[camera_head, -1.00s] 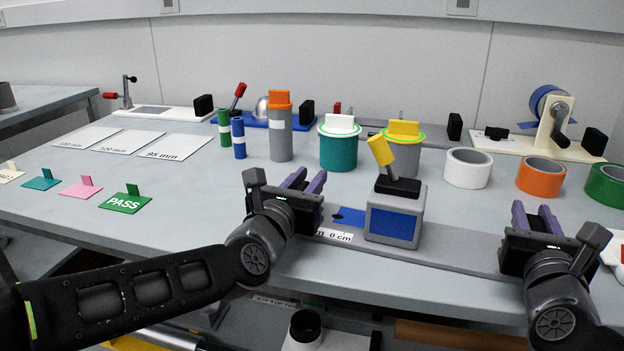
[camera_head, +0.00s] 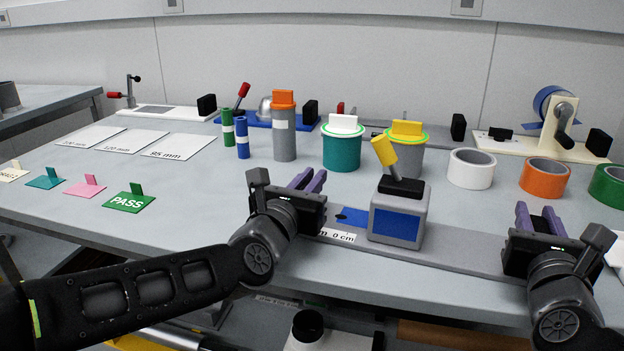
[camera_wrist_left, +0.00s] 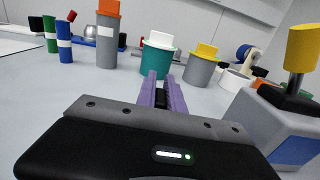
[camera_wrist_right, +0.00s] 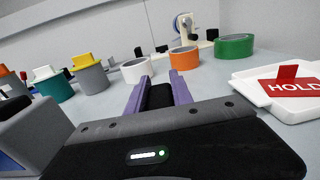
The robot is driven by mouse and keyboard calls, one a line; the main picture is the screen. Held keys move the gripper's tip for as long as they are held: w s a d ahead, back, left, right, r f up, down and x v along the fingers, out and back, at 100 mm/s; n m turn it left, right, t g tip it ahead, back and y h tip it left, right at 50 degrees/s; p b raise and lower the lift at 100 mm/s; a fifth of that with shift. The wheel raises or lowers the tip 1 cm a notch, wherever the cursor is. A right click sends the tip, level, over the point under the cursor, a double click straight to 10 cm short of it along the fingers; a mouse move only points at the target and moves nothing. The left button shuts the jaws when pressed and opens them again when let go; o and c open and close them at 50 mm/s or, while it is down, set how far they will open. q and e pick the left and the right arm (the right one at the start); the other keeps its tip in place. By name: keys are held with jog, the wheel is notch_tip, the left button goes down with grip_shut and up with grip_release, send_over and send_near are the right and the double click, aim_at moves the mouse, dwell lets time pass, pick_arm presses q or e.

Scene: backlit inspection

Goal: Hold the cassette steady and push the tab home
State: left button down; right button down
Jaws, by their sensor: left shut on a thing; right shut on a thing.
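I cannot make out which thing is the cassette or its tab. A grey box (camera_head: 400,222) with a blue front panel and a tilted yellow-knobbed lever (camera_head: 385,152) stands on a grey rail (camera_head: 460,248). A flat blue piece (camera_head: 352,217) lies left of the box. My left gripper (camera_head: 306,182) is left of the box, apart from it; its purple fingers are close together around a dark piece (camera_wrist_left: 161,98). My right gripper (camera_head: 538,218) is at the rail's right end; its fingers have a dark piece (camera_wrist_right: 160,96) between them. What these dark pieces are is unclear.
Teal (camera_head: 341,150) and grey (camera_head: 404,158) lidded pots stand behind the box. White (camera_head: 471,170), orange (camera_head: 545,178) and green (camera_head: 609,186) tape rolls stand at the right. A PASS card (camera_head: 129,202) lies at the left. A red HOLD card (camera_wrist_right: 295,88) lies on a white tray.

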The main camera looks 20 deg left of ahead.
dwell(0.5)
pick_arm(q)
jog(key=d, duration=0.6)
jog(key=s+d, duration=0.1)
jog(key=d, duration=0.2)
jog(key=shift+d, duration=0.1)
jog(key=c, duration=1.4)
grip_release()
jog(key=shift+c, duration=0.2)
